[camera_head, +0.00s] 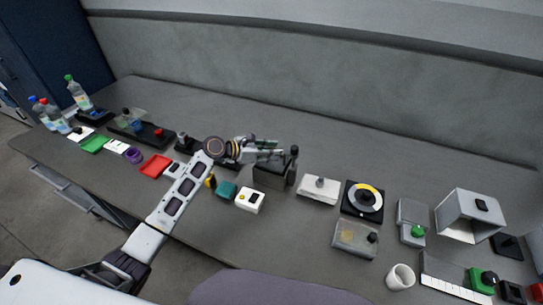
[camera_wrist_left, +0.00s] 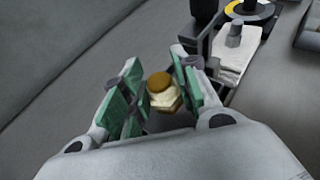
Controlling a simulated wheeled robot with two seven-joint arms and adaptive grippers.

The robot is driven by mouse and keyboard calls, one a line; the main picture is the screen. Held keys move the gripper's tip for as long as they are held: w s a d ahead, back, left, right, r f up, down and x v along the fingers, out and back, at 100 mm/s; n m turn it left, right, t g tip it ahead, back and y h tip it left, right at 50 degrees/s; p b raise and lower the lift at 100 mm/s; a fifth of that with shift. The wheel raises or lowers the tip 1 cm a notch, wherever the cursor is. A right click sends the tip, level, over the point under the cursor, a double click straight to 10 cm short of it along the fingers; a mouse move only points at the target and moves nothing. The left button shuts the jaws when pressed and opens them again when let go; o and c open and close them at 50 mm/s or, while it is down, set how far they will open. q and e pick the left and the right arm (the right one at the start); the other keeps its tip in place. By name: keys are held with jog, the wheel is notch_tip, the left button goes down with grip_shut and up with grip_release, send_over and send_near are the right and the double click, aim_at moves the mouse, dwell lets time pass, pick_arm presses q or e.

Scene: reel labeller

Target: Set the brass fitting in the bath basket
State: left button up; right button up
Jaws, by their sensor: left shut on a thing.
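My left gripper (camera_head: 268,150) reaches in from the left, above the back of the bench. In the left wrist view its green-padded fingers (camera_wrist_left: 155,98) are closed around the brass fitting (camera_wrist_left: 163,90), which has a brownish round top and a paler, faceted body. I cannot make out the fitting in the head view. A dark box with a black upright (camera_head: 270,178), possibly the bath with its basket, stands just below and in front of the gripper. Its inside is hidden from the head camera. My right gripper is not in view.
Right of the dark box are a white block with a knob (camera_head: 318,190), a yellow-and-black dial (camera_head: 364,199) and a clear-lidded box (camera_head: 355,238). A red tray (camera_head: 155,166) lies left of my arm.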

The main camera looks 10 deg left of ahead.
pick_arm(q)
jog(key=shift+f, duration=1.25)
jog(key=o, duration=0.8)
jog(key=shift+f, duration=0.15)
jog(key=v, duration=1.2)
jog(key=shift+r+b, duration=0.25)
jog(key=shift+b, duration=0.1)
